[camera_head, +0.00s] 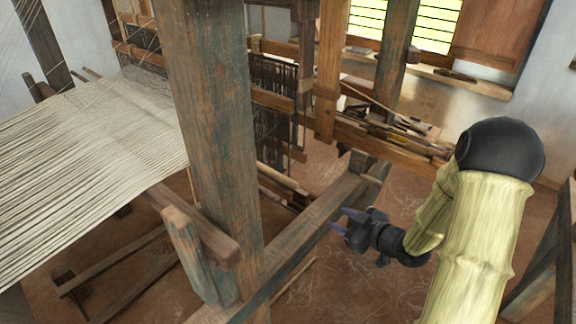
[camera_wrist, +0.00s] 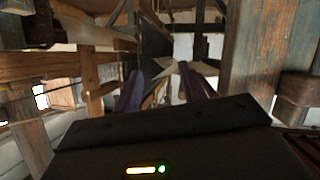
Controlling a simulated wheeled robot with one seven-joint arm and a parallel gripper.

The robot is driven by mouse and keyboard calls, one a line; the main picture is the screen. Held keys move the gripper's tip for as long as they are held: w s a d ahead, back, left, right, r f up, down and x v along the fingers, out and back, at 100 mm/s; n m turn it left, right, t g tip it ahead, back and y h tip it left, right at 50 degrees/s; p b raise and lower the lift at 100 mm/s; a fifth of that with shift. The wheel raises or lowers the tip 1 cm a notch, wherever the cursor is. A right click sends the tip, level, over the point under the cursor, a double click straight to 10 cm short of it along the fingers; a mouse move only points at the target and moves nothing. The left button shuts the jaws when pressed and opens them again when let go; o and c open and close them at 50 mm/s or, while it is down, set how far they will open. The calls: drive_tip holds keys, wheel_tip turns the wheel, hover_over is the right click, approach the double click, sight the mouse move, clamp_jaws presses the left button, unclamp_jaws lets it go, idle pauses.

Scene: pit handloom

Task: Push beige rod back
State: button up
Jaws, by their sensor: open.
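A pale beige rod (camera_head: 282,178) shows in the head view, low in the loom's middle, just right of the thick front post. It lies slanted, and its left end is hidden behind that post. My gripper (camera_head: 340,220) is in front and to the right of it, apart from it, with its two purple-tipped fingers spread and nothing between them. In the wrist view my gripper (camera_wrist: 160,78) is open toward the loom's inside. Pale narrow shapes show past the fingers there, but I cannot tell whether one is the rod.
A thick weathered post (camera_head: 215,140) stands left of my gripper. White warp threads (camera_head: 90,150) stretch at left. A bench with loose sticks (camera_head: 400,130) stands behind. Bare floor (camera_head: 340,290) lies in front.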

sight(288, 182)
wheel_tip(288, 182, up, 6)
drive_tip(key=s+a+n+y+p, duration=0.1)
drive_tip(key=s+y+p, duration=0.1)
drive_tip(key=y, duration=0.3)
drive_tip(key=shift+s+n+t, duration=0.15)
drive_tip(key=shift+n+t, duration=0.15)
drive_tip(key=shift+n, duration=0.1)
drive_tip(key=shift+a, duration=0.1)
drive_tip(key=p+x, duration=0.2)
drive_tip(key=x, duration=0.3)
drive_tip(key=p+x, duration=0.1)
drive_tip(key=x, duration=0.5)
drive_tip(key=p+x, duration=0.2)
drive_tip(key=x, duration=0.3)
drive_tip(key=shift+a+r+p, duration=0.2)
drive_tip(key=shift+r+p, duration=0.1)
drive_tip(key=shift+w+a+f, duration=0.1)
drive_tip(key=shift+w+a, duration=0.25)
drive_tip(key=shift+a, duration=0.05)
clamp_jaws()
